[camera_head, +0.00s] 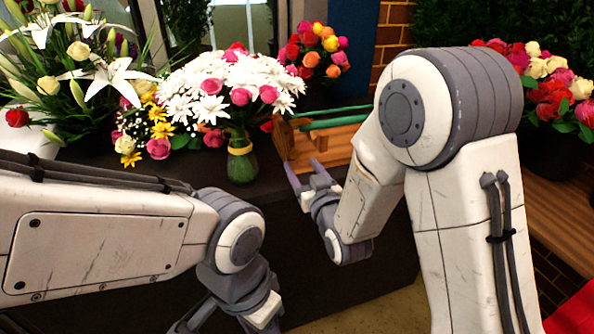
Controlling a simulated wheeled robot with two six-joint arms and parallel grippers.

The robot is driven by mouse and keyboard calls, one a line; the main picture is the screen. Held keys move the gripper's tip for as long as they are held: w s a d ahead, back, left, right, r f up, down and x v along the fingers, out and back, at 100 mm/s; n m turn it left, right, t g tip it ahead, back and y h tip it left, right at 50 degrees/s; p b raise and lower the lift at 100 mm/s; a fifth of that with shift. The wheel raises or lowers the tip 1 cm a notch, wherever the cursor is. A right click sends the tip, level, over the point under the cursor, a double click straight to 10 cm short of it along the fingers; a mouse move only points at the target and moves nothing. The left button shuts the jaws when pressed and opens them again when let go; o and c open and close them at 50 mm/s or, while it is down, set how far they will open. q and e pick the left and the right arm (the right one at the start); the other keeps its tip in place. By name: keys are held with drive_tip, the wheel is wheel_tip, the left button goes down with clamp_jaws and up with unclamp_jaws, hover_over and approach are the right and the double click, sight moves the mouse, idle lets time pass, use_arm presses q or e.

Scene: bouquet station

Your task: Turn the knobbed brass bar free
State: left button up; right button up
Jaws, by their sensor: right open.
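I cannot make out a knobbed brass bar; my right arm hides part of the bench. A wooden rack (281,137) with green rods (335,122) across it stands on the dark counter behind my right gripper, its right side covered by my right arm. My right gripper (305,173) is open with nothing visible between its fingers, just in front of the rack's left end. The fingers point away towards the rack; contact cannot be told. My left gripper (232,318) is at the bottom edge, low in front of the counter, and its fingertips are not clearly visible.
A green vase (241,161) with white daisies and pink roses stands left of the rack. A large lily bouquet (75,75) fills the left. A rose bunch (314,50) stands behind. More flowers (553,88) sit at the right. Bare dark counter (215,180) lies around the vase.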

sight(295, 155)
drive_tip(key=shift+x, duration=2.1)
drive_tip(key=shift+r, duration=0.1)
clamp_jaws()
